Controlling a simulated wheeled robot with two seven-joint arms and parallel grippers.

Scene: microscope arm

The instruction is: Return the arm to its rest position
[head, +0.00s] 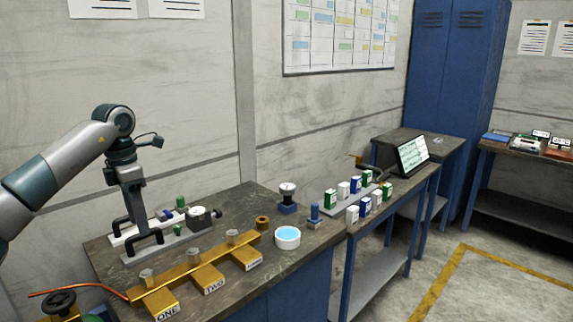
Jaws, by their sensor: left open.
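My left arm comes in from the left, and its gripper (140,232) points down over the back left of the dark workbench (225,212). Its two black fingers are spread apart, and I see nothing held between them. I cannot tell whether the fingers touch the rack. My right gripper is not in view.
A yellow manifold (212,269) with blocks labelled ONE and TWO lies at the front.

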